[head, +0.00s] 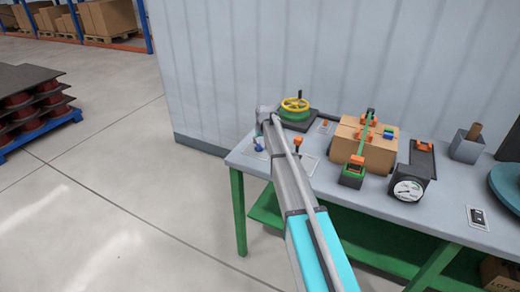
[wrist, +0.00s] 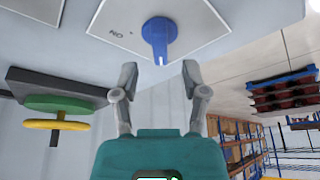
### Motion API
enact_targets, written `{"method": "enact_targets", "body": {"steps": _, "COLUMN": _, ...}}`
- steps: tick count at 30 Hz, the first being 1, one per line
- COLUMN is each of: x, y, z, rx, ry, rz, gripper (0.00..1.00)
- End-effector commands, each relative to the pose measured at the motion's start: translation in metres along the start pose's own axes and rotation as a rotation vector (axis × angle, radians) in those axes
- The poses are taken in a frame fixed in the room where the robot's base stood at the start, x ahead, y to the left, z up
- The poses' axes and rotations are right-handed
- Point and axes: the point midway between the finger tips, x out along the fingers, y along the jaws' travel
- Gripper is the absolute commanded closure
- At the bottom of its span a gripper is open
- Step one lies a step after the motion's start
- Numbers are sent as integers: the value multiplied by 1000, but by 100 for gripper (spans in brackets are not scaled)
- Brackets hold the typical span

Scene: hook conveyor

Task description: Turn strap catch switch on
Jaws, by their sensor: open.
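A blue knob (wrist: 160,38) stands out from a white plate (wrist: 205,22) in the wrist view, with small lettering that looks like ON, upside down. A white line marks the knob's end. In the head view the blue knob (head: 258,147) is at the table's left end. My gripper (wrist: 159,74) is open and empty, its fingertips apart on either side of the knob's line and short of it. In the head view my gripper (head: 264,113) is above the table's left end, and my arm hides part of the plate. No readable label names the strap catch switch.
An orange-handled lever (head: 298,143) stands right beside my arm. A yellow handwheel (head: 295,104) is behind it. A cardboard box (head: 372,152) with a green strap, a gauge (head: 408,190) and a rocker switch (head: 478,217) occupy the table (head: 335,195) further right.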

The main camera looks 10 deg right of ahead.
Motion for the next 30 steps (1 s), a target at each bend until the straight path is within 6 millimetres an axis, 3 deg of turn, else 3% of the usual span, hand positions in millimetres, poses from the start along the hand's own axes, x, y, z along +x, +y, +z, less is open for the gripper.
{"method": "enact_targets", "body": {"steps": 12, "x": 34, "y": 0, "z": 0, "rx": -1, "ry": 0, "rz": 0, "gripper": 43}}
{"method": "enact_targets", "body": {"steps": 29, "x": 40, "y": -1, "z": 0, "rx": -1, "ry": 0, "rz": -1, "gripper": 43}}
{"method": "enact_targets", "body": {"steps": 30, "x": 40, "y": -1, "z": 0, "rx": -1, "ry": 0, "rz": -1, "gripper": 47}}
